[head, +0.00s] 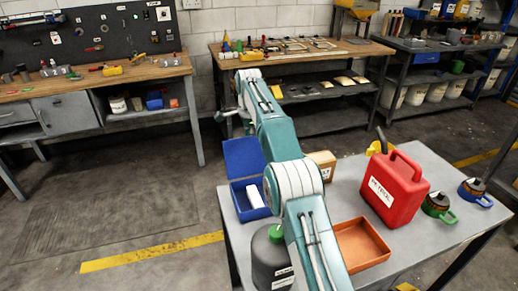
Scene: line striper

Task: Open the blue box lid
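The blue box (240,207) stands at the left back corner of the grey table (330,205). Its blue lid (241,158) is raised and stands open at the back of the box. A white item (255,196) shows inside the box. My arm reaches over the table and partly covers the right side of the box and lid. My gripper (224,117) is beyond and above the lid, apart from it in the picture. It is small and partly hidden by the arm, so its fingers cannot be made out.
Workbenches line the wall. Open floor lies left of the table.

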